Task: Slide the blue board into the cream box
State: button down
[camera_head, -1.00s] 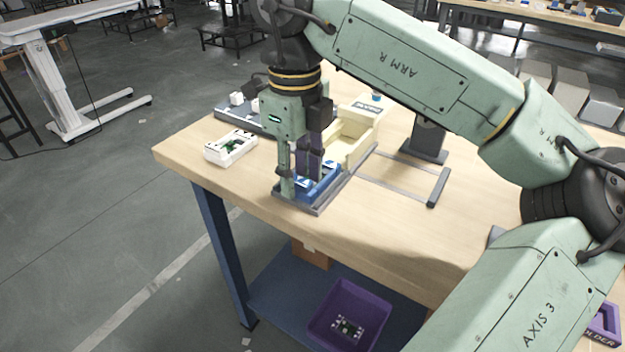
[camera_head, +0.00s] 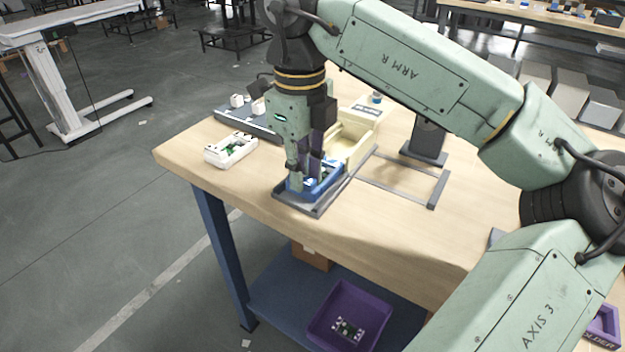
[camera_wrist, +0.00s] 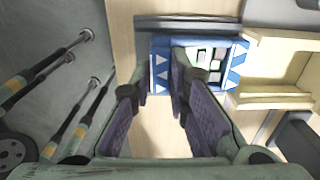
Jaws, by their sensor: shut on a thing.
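The blue board (camera_wrist: 161,42) has white triangle marks and a green-and-white part on top. In the head view the board (camera_head: 326,187) lies flat on a grey tray near the table's front edge. My gripper (camera_head: 305,173) points down over the board's left part. In the wrist view my gripper (camera_wrist: 159,70) is shut on the board, with a blue strip between its fingertips. The cream box (camera_head: 368,137) stands just behind the board, its open side facing it. In the wrist view the cream box (camera_wrist: 275,97) is right of the board. The fingers hide part of the board.
A white case with a green circuit part (camera_head: 231,149) lies left of my gripper. A dark rack with white blocks (camera_head: 232,114) is behind it. A grey stand (camera_head: 425,152) with a flat frame is right of the box.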

jog(key=shift+w+d+p, duration=0.35)
jog(key=shift+w+d, duration=0.55)
jog(key=shift+w, duration=0.35)
jog(key=shift+w+d+p, duration=0.4)
jog(key=shift+w+d, duration=0.55)
jog(key=shift+w, duration=0.3)
jog(key=shift+w+d+p, duration=0.35)
jog(key=shift+w+d, duration=0.55)
jog(key=shift+w, duration=0.35)
jog(key=c, duration=1.6)
grip_release()
notch_tip(320, 180, up, 6)
jog(key=p, duration=0.4)
